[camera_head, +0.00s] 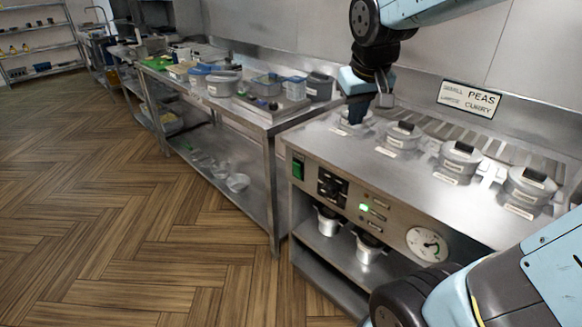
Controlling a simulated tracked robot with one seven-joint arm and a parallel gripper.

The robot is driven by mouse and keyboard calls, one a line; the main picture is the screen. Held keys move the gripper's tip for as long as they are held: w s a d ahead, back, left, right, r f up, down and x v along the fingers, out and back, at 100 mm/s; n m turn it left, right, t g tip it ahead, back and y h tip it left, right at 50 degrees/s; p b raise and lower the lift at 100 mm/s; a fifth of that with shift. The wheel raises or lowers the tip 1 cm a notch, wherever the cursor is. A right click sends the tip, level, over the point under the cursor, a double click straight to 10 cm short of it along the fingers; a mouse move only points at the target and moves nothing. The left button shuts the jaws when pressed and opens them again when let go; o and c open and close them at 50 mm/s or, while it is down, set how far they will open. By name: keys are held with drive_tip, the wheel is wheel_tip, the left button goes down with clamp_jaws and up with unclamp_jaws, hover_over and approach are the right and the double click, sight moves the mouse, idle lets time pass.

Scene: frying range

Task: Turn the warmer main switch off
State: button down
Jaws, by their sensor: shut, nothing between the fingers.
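The warmer (405,170) is a steel counter with several lidded pots set in its top and controls on its front panel. At the panel's left end is a green switch (298,169) in a dark frame. Right of it is a black control (332,187), then a small lit green lamp (365,208). Which control is the main switch I cannot read from labels. My gripper (356,120) points down over the leftmost pot (345,128), above and behind the panel, away from the controls. It is shut and empty. Whether it touches the pot is unclear.
A round gauge (427,244) sits on the panel's right. Two pots (369,247) stand on the lower shelf. A steel table (240,108) with containers adjoins on the left. My arm covers the lower right. The wooden floor (130,240) in front is clear.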

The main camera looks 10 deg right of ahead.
sight(297, 170)
drive_tip(key=w+a+f+n+h, duration=0.1)
drive_tip(key=w+a+f, duration=0.15)
drive_tip(key=w, duration=0.25)
drive_tip(key=w+a+f+n+g, duration=0.1)
drive_tip(key=w+a+f, duration=0.1)
drive_tip(key=w+f, duration=0.25)
drive_tip(key=w+a+f+h, duration=0.1)
drive_tip(key=w+a+f, duration=0.15)
drive_tip(key=w, duration=0.35)
drive_tip(key=w+a+f+n, duration=0.1)
drive_tip(key=w+a+f, duration=0.3)
drive_tip(key=f, duration=0.3)
drive_tip(key=w+a+f+n+h, duration=0.1)
drive_tip(key=w+a+f, duration=0.3)
drive_tip(key=f, duration=0.4)
drive_tip(key=shift+w+a+f+n, duration=0.15)
drive_tip(key=shift+w+a+n, duration=0.15)
drive_tip(key=shift+a+n, duration=0.4)
drive_tip(key=shift+d, duration=0.15)
drive_tip(key=w+d+f, duration=0.4)
drive_tip(key=d+f, duration=0.2)
drive_tip(key=f, duration=0.2)
drive_tip(key=shift+w+d+f+h, duration=0.2)
drive_tip(key=shift+w+d+h, duration=0.1)
drive_tip(key=shift+w+d, duration=0.1)
